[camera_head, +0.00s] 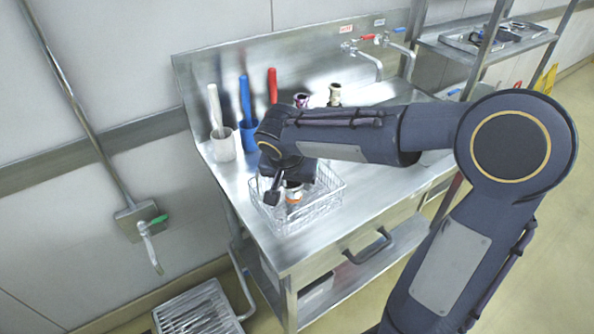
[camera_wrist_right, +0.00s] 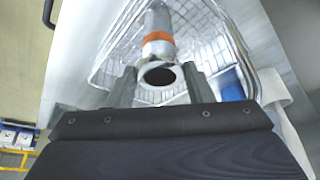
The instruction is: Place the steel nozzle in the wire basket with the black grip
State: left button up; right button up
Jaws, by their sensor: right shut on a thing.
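The steel nozzle (camera_head: 294,195), a metal cylinder with an orange band, is in my right gripper (camera_head: 286,184). In the right wrist view the nozzle (camera_wrist_right: 158,22) stands between the two fingers of the right gripper (camera_wrist_right: 159,80), its round open end facing the camera. The wire basket (camera_head: 322,206) sits on the steel bench near its front left corner. The nozzle lies within the basket's outline; I cannot tell whether it touches the bottom. The basket mesh (camera_wrist_right: 115,50) surrounds it in the wrist view. I cannot make out a black grip on the basket. My left gripper is out of view.
White (camera_head: 223,143) and blue (camera_head: 249,136) cups with upright handles stand behind the basket. A red handle (camera_head: 272,86) and two dark-topped items are near my forearm. Taps (camera_head: 368,58) are at the back right. A dark bar handle (camera_head: 370,247) is on the bench's front edge.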

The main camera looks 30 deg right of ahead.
jog(key=shift+a, duration=0.1)
jog(key=shift+f, duration=0.15)
jog(key=o, duration=1.2)
jog(key=shift+c, duration=0.2)
jog(key=shift+r, duration=0.5)
jog(key=p+v, duration=0.6)
jog(key=v, duration=0.5)
jog(key=s+a+f+n+t+y, duration=0.1)
jog(key=s+f+n+y, duration=0.1)
jog(key=s, duration=0.7)
jog(key=s+f+n+t+y, duration=0.1)
jog(key=s+n+y, duration=0.3)
jog(key=s, duration=0.5)
jog(key=shift+a+f+n+y, duration=0.3)
jog(key=shift+a+f, duration=0.1)
jog(key=shift+f, duration=0.15)
